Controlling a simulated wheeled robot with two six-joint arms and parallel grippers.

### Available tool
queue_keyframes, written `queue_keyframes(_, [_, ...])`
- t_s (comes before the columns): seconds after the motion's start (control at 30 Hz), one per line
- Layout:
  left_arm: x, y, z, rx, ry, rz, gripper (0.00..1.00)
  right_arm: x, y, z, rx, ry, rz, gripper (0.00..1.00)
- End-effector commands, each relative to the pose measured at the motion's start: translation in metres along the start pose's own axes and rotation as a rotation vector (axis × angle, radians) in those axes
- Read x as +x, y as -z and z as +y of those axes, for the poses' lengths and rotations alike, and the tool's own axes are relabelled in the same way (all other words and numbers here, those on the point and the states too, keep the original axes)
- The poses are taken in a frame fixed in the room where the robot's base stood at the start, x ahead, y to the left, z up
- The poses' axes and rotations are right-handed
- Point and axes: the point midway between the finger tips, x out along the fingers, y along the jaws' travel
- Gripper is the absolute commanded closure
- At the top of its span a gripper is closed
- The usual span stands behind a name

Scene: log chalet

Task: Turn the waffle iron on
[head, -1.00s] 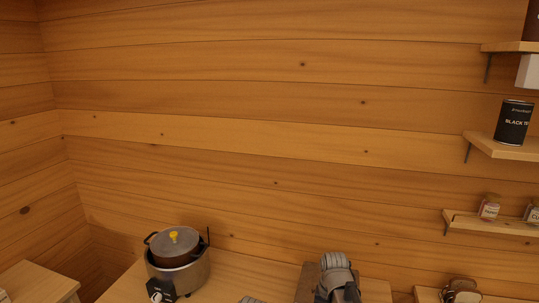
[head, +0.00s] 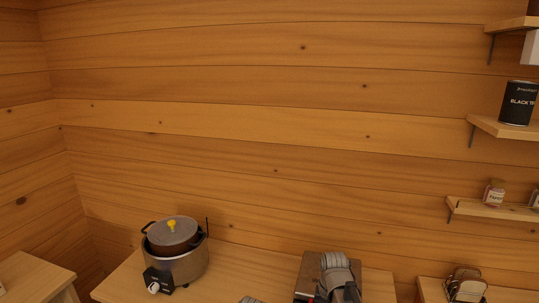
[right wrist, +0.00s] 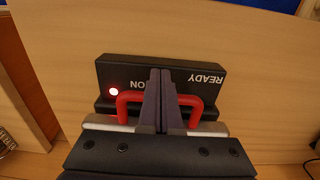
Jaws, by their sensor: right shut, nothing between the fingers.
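In the right wrist view the black front panel of the waffle iron (right wrist: 125,67) reads ON and READY, upside down. A red handle (right wrist: 128,98) curves out below the panel. My right gripper (right wrist: 160,72) is shut and empty. Its fingers stand in front of the panel and cover its middle and part of the handle; I cannot tell whether they touch it. In the head view my right arm hides that gripper, beside a brown, flat-topped box (head: 309,275) that may be the waffle iron. My left gripper is not in view.
A metal cooker (head: 180,268) with a yellow-knobbed lid stands left on the wooden counter (head: 235,265). A small grey object (head: 250,299) shows at the bottom edge. A toaster (head: 466,284) stands on the right. Wall shelves hold a black tin (head: 518,103) and a jar (head: 494,193).

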Motion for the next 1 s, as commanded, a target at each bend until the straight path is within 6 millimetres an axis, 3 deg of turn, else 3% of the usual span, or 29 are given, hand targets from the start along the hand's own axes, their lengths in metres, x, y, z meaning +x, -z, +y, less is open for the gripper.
queue_keyframes(1.0, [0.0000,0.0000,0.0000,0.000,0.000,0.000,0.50,0.0000,0.0077,-0.0050,0.000,0.000,0.003,1.00])
